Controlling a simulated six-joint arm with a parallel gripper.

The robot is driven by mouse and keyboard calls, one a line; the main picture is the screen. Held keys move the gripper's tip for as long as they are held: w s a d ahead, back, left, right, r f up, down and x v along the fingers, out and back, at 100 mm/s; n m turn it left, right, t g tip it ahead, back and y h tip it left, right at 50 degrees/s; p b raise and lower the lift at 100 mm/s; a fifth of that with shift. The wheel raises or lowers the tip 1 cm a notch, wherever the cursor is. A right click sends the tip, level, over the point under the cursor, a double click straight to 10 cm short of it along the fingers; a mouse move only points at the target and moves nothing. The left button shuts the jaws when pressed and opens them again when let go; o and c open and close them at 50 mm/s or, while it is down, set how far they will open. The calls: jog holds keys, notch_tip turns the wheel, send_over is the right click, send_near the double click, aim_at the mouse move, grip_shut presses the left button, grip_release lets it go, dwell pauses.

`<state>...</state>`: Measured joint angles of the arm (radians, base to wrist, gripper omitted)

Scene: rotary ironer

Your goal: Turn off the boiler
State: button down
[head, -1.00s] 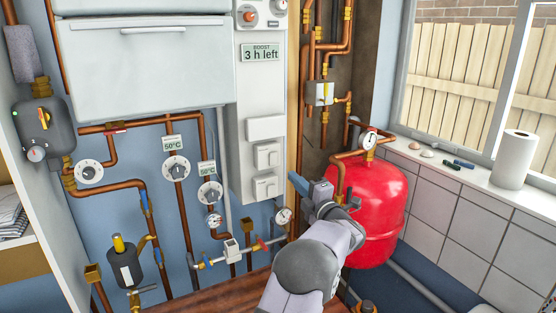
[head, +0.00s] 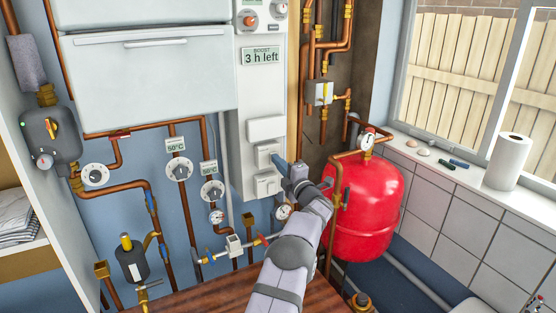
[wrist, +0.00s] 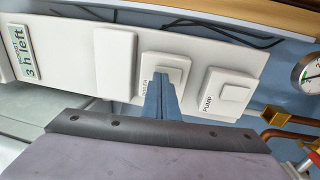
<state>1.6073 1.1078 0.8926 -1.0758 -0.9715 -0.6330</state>
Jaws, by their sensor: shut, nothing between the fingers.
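The boiler switch (head: 265,154) is the upper of two white rocker switches on the white wall panel, below a blank plate. In the wrist view its label reads BOILER, and the switch (wrist: 168,70) is partly covered by my fingers. My gripper (head: 278,160) is shut and empty, with its blue-grey fingertips right at the lower part of this switch. In the wrist view the fingertips (wrist: 160,80) overlap the rocker; I cannot tell whether they touch it. The rocker's on or off position is not clear.
The pump switch (wrist: 232,92) sits close beside the boiler switch, with a blank plate (wrist: 115,62) on the other side. A display (head: 262,56) reads "3 h left". A red tank (head: 370,210) stands right of my arm. Pipes, dials and a gauge (head: 283,211) are near.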

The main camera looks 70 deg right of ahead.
jog(key=shift+w, duration=0.1)
dwell(0.3)
jog(key=shift+d+r+b, duration=0.1)
jog(key=shift+r+b, duration=0.05)
jog(key=shift+b, duration=0.2)
jog(key=s+a+r+b, duration=0.1)
jog(key=s+a+b, duration=0.6)
jog(key=s+a, duration=0.2)
jog(key=shift+s+a+r+b, duration=0.3)
jog(key=shift+s+a+b, duration=0.05)
jog(key=shift+s+a, duration=0.1)
dwell(0.4)
